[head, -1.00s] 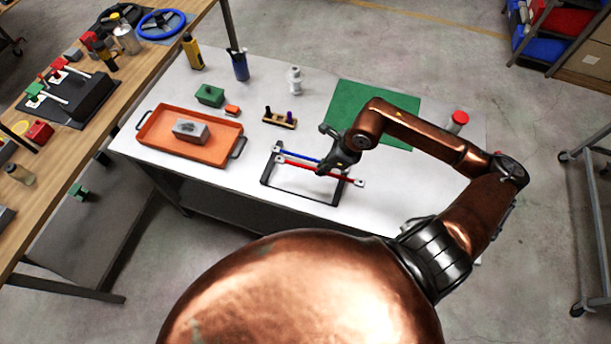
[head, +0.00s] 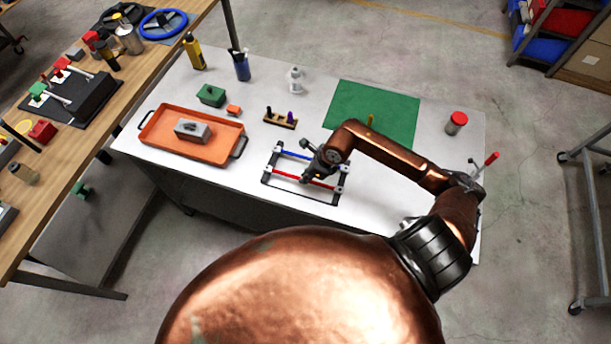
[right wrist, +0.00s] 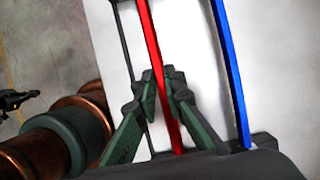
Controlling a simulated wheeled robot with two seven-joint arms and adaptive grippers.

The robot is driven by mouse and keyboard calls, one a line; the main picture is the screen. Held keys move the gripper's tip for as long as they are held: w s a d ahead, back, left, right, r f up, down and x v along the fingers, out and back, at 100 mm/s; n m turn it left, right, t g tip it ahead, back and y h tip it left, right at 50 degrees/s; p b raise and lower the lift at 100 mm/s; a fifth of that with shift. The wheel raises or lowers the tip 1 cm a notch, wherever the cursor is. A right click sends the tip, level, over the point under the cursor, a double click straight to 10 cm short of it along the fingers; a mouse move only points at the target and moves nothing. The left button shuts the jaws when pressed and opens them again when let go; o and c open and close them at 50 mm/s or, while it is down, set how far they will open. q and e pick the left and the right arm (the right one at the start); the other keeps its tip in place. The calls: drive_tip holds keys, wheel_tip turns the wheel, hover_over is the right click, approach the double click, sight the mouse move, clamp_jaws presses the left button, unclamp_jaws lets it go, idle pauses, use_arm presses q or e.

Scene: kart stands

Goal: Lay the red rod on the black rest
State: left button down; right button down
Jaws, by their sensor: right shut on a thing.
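The black rest (head: 328,201), a low frame with two end supports, stands on the white table. A blue rod (head: 293,155) spans its far side and also shows in the right wrist view (right wrist: 231,75). My right gripper (head: 312,172) is over the near half of the rest, shut on the red rod (head: 289,177) near its middle. In the right wrist view, the fingers (right wrist: 163,88) close around the red rod (right wrist: 150,42). The red rod lies roughly parallel to the blue one, ends near the supports; contact is unclear. My left gripper is not in view.
An orange tray (head: 158,149) with a grey block stands left of the rest. A small wooden block with pegs (head: 281,119) is behind it. A green mat (head: 385,105) and a red-capped jar (head: 456,123) are at the back right.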

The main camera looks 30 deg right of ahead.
drive_tip(key=c, duration=2)
unclamp_jaws()
drive_tip(key=b+v, duration=0.1)
drive_tip(key=v, duration=1.1)
drive_tip(key=shift+a, duration=0.1)
